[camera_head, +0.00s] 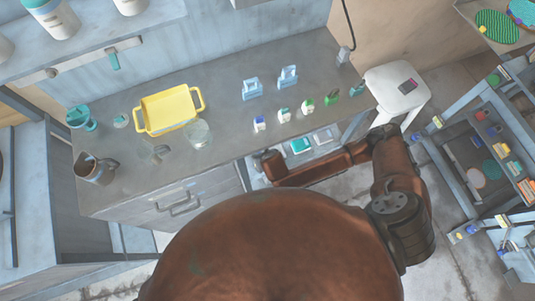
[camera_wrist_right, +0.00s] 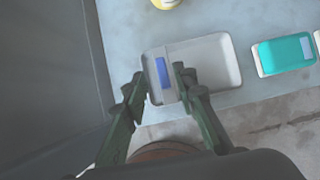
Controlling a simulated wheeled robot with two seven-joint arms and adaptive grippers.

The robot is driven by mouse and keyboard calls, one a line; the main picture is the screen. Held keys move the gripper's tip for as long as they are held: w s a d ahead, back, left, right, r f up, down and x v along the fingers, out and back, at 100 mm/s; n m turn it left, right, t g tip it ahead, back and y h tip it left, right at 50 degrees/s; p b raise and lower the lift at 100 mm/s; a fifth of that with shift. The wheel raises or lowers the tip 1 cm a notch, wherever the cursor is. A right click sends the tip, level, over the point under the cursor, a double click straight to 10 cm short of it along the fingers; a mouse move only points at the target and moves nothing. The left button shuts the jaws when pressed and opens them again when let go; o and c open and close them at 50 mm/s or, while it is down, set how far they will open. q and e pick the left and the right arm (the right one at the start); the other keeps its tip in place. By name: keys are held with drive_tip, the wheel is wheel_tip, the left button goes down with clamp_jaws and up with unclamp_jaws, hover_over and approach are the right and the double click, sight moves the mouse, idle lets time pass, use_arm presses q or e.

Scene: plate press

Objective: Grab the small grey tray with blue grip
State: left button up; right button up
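The small pale grey tray (camera_wrist_right: 215,62) lies on a light shelf in the right wrist view. Its blue grip (camera_wrist_right: 163,72) is on a raised strip at the tray's left part. My right gripper (camera_wrist_right: 160,80) is open, with one finger to the left of the blue grip and the other to its right. I cannot tell whether the fingers touch it. In the head view the brown right arm reaches in below the counter's front edge, and its hand hides this tray. My left gripper is in neither view.
A teal tray (camera_wrist_right: 287,53) lies close to the right of the grey one; it also shows in the head view (camera_head: 300,146). Another pale tray (camera_head: 323,136) is beside it. The counter (camera_head: 225,105) above holds a yellow bin (camera_head: 168,110) and small bottles. A dark panel (camera_wrist_right: 45,90) stands left.

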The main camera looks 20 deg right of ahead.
drive_tip(key=b+x, duration=0.1)
drive_tip(key=x, duration=0.1)
drive_tip(key=b+x, duration=0.1)
drive_tip(key=x, duration=0.1)
drive_tip(key=shift+s+d+f, duration=0.15)
drive_tip(key=shift+s+f, duration=0.05)
drive_tip(key=shift+w+f, duration=0.15)
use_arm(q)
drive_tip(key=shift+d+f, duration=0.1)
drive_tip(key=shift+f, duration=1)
use_arm(e)
clamp_jaws()
